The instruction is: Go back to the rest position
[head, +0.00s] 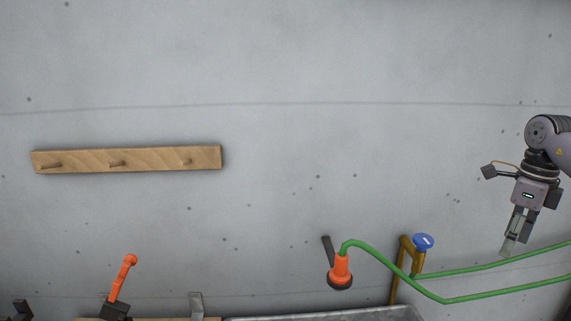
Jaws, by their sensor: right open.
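My right gripper (516,243) is at the right side of the head view, pointing down in front of the grey wall. Its jaws are open with nothing between them. Its fingertips show just above the green hose (480,267) in the picture; I cannot tell how far apart they are in depth. My left gripper does not show.
A wooden peg rail (140,159) with bare pegs is on the wall at left. An orange nozzle (340,268) on the hose, a brass tap with a blue knob (423,242), a grey trough rim (330,315) and an orange-handled tool (122,280) are low down. The upper wall is clear.

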